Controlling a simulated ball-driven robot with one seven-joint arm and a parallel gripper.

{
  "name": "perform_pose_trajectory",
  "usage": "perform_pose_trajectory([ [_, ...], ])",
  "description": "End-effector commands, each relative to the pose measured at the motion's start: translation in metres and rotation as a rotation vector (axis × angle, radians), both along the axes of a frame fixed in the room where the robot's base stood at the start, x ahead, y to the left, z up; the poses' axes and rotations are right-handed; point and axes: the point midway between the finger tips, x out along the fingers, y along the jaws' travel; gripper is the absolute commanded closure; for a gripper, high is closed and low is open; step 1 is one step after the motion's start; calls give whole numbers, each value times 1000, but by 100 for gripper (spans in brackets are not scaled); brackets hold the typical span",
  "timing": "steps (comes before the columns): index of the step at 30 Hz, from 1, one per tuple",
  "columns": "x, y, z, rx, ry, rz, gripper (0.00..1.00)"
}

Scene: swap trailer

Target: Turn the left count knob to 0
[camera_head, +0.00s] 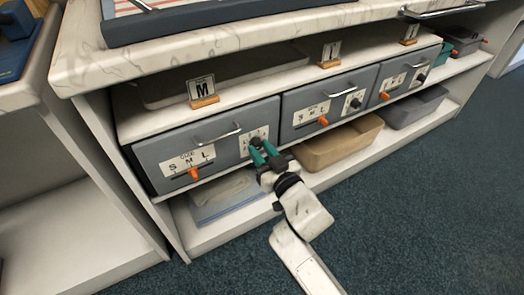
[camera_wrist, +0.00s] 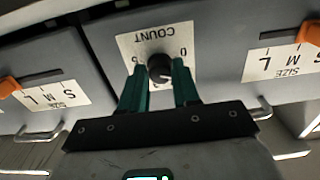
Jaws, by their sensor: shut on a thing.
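The left count knob (camera_wrist: 160,66) is a small round black knob on a white COUNT label (camera_wrist: 128,42). The label appears upside down in the wrist view, with a 0 at the right and a 5 at the left. My gripper (camera_wrist: 158,76) has its green fingers on either side of the knob, shut on it. The knob's pointer direction is too small to read surely. In the head view, my gripper (camera_head: 262,147) reaches the right part of the left grey drawer (camera_head: 225,152), and its fingers hide most of the knob and label.
The left drawer has an orange size slider (camera_head: 194,173) and a metal handle (camera_head: 218,134). More grey drawers (camera_head: 300,125) with their own knobs stand to the right. A tan bin (camera_head: 340,147) sits on the lower shelf. The blue carpet in front is clear.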

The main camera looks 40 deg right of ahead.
Motion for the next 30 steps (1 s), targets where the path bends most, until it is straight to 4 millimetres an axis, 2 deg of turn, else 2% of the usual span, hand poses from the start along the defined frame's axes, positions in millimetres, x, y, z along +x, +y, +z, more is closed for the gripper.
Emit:
perform_pose_trajectory([
  [1,0,0,0,0,0,0,79],
  [8,0,0,0,0,0,0,99],
  [20,0,0,1,-93,12,0,100],
  [30,0,-1,1,-360,46,0,100],
])
